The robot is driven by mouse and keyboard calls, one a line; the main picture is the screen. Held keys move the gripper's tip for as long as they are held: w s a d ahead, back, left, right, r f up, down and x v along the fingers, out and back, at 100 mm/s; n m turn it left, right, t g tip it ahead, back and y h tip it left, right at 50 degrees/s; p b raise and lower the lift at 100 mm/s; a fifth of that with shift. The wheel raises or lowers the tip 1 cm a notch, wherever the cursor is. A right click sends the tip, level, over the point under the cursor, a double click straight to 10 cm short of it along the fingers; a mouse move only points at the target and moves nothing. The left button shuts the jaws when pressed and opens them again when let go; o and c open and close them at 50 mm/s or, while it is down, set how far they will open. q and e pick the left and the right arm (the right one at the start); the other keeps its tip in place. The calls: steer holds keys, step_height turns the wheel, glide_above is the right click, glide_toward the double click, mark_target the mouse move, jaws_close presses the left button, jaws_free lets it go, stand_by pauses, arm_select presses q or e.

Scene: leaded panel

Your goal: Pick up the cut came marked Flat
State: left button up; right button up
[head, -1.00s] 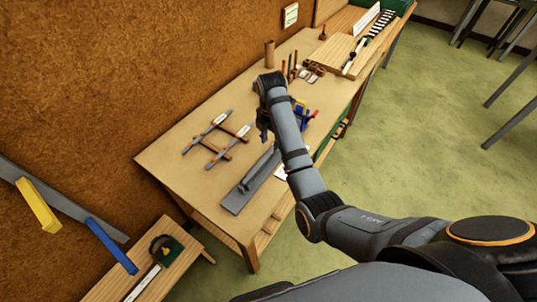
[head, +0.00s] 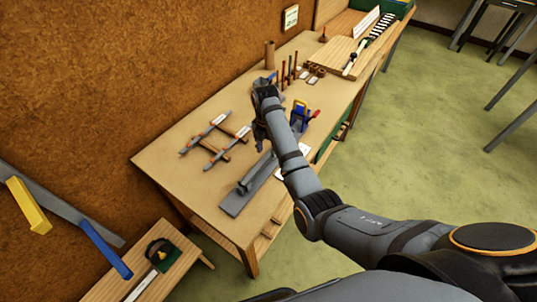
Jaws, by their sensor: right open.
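Two thin grey strips with small white labels, which look like the cut cames, lie side by side across wooden rests on the workbench (head: 180,165). One is the far strip (head: 194,143), the other the near strip (head: 215,159). The label writing is too small to read, so I cannot tell which is marked Flat. My right gripper (head: 261,143) points down over the bench, to the right of both strips and apart from them. It is open, with nothing visible between its fingers. My left gripper is not in view.
A long grey metal tool or bar (head: 238,200) lies near the front edge, below my right arm. A blue tool (head: 299,113), upright handled tools and a brown cylinder (head: 270,54) stand farther back. A low wooden bench (head: 187,262) is at bottom left. The bench's left end is clear.

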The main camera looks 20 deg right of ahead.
steer(key=shift+f, duration=0.95)
jaws_close()
